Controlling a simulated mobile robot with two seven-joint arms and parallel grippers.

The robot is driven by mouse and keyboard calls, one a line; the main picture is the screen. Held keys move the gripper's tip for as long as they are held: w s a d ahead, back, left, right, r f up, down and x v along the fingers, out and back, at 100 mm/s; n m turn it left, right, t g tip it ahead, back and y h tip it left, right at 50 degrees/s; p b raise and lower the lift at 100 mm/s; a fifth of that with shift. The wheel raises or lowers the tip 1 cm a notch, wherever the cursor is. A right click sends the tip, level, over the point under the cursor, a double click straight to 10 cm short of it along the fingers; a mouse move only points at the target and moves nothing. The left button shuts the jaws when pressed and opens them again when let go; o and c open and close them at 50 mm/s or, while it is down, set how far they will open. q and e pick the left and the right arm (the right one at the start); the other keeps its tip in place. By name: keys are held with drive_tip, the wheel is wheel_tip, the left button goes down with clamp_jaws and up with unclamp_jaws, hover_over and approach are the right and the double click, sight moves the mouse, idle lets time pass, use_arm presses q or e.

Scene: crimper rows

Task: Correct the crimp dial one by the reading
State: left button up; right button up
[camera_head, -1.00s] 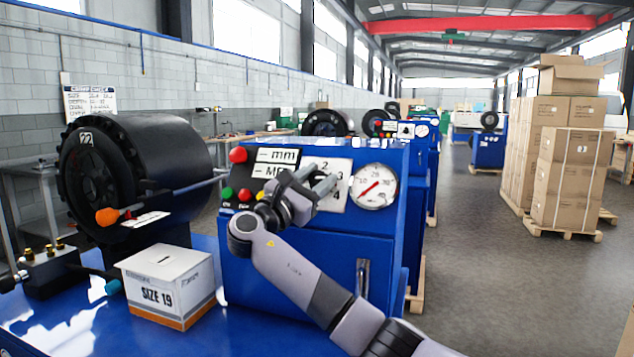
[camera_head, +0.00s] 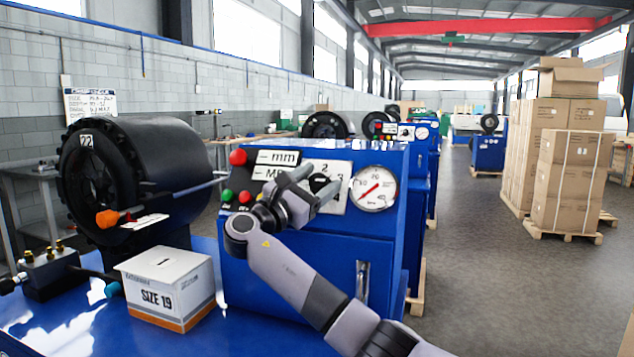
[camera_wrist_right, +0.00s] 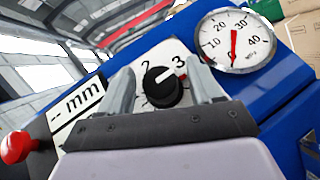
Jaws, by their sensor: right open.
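The crimp dial is a black round knob (camera_wrist_right: 163,88) with a pale pointer mark, on a white plate (camera_wrist_right: 188,57) bearing the numbers 2 and 3 in the right wrist view. The mark points toward the 3, where a small red mark shows. In the head view the plate with 2, 3 and 4 is partly covered by my right gripper (camera_head: 323,178). That gripper is open, with one finger on each side of the knob; I cannot tell whether they touch it. A round gauge (camera_head: 374,189) with a red needle is right of the dial. My left gripper is not in view.
A red button (camera_head: 238,157) and mm label (camera_head: 277,157) are left of the dial on the blue machine (camera_head: 310,248). A SIZE 19 box (camera_head: 166,284) stands on the blue bench. The crimper head marked 22 (camera_head: 90,185) is at left. Carton stacks (camera_head: 566,180) stand right.

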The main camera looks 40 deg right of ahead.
drive_tip(key=b+v, duration=0.1)
drive_tip(key=v, duration=0.6)
idle(0.5)
